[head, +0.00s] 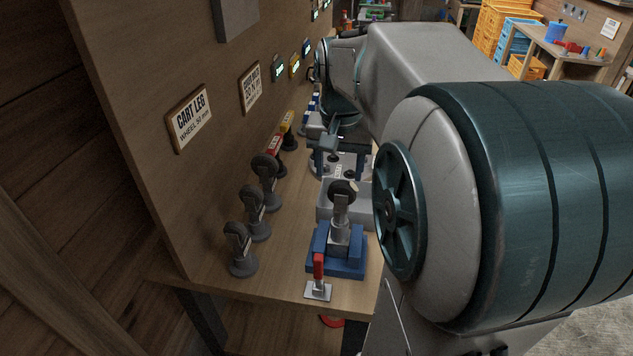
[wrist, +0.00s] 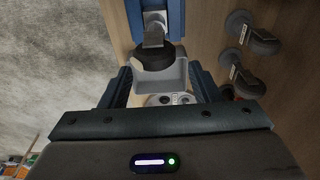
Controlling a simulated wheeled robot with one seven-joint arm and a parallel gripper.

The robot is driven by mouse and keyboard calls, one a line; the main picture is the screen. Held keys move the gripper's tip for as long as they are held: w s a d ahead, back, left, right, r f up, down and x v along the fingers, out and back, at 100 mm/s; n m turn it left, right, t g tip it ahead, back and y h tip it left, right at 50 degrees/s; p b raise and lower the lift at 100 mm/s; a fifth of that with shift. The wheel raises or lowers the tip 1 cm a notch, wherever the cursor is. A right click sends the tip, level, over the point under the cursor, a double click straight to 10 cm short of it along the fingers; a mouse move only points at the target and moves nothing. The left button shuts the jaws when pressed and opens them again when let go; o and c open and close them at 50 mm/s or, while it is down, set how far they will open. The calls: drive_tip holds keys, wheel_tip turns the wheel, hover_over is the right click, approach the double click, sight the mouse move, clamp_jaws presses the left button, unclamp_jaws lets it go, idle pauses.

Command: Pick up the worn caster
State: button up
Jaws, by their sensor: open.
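A caster with a dark wheel (head: 343,190) and a grey stem stands upright in a blue vise-like fixture (head: 335,268) near the bench's front end. Its wheel is on top. I cannot clearly see wear on it. In the wrist view the dark wheel (wrist: 155,57) and the blue fixture (wrist: 122,12) lie ahead of the fingers. My gripper (wrist: 160,72) is open and empty, with a finger to either side below the wheel in the picture. In the head view my gripper (head: 330,143) is beyond the caster, partly hidden by my arm.
Several other casters (head: 242,255) stand along the back panel, left of the fixture. A grey bin (head: 326,205) sits just behind the fixture. A red-handled part (head: 318,272) is at the front bench edge. A sign reading "CART LEG" (head: 190,118) hangs on the panel.

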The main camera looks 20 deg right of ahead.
sight(342, 199)
drive_tip(key=f, duration=0.4)
drive_tip(key=shift+w+d+f, duration=0.2)
drive_tip(key=f, duration=0.2)
drive_tip(key=d+f+p, duration=0.1)
drive_tip(key=f, duration=0.1)
drive_tip(key=shift+w, duration=0.1)
drive_tip(key=shift+f, duration=0.55)
drive_tip(key=shift+w, duration=0.1)
clamp_jaws()
